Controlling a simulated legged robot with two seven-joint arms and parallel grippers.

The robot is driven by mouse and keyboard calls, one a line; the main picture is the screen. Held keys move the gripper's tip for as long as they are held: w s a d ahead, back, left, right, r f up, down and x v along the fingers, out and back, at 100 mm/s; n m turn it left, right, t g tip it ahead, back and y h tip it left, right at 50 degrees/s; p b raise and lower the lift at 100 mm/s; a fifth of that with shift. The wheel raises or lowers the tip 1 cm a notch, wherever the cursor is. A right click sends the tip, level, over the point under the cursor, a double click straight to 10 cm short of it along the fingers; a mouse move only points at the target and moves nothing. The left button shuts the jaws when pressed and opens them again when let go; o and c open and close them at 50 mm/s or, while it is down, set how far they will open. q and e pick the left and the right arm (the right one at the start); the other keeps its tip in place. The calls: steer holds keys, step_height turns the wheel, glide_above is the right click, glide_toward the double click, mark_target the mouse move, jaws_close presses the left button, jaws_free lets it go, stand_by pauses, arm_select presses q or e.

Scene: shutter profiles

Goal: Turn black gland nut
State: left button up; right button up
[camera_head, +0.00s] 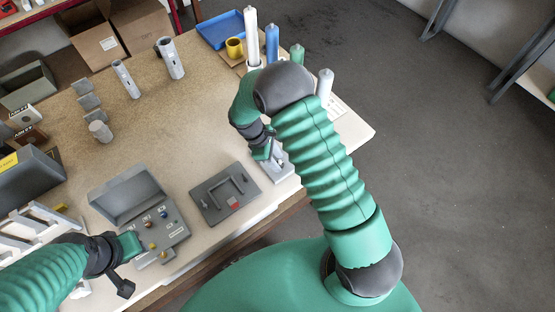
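A grey box (172,233) with its lid (124,194) open stands at the front of the table. Small round fittings sit on its face, some dark, blue or brassy; they are too small for me to single out the black gland nut. My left gripper (128,264) is at the left edge of this box, with a dark part hanging near its front corner. My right gripper (266,150) points down over a small grey metal fixture (279,170) near the table's right front edge. Its fingertips are partly hidden, and I see no clear gap in either gripper.
A dark grey plate (215,209) with a handle and a red spot lies between the box and the fixture. Grey tubes (171,58) stand mid-table. The table's centre (190,130) is clear.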

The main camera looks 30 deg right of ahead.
steer(key=shift+o, duration=0.6)
steer(key=shift+s, duration=0.1)
steer(key=shift+r, duration=0.2)
steer(key=b+v, duration=0.2)
steer(key=v, duration=1.4)
steer(key=shift+w+a, duration=0.25)
steer(key=shift+b, duration=0.3)
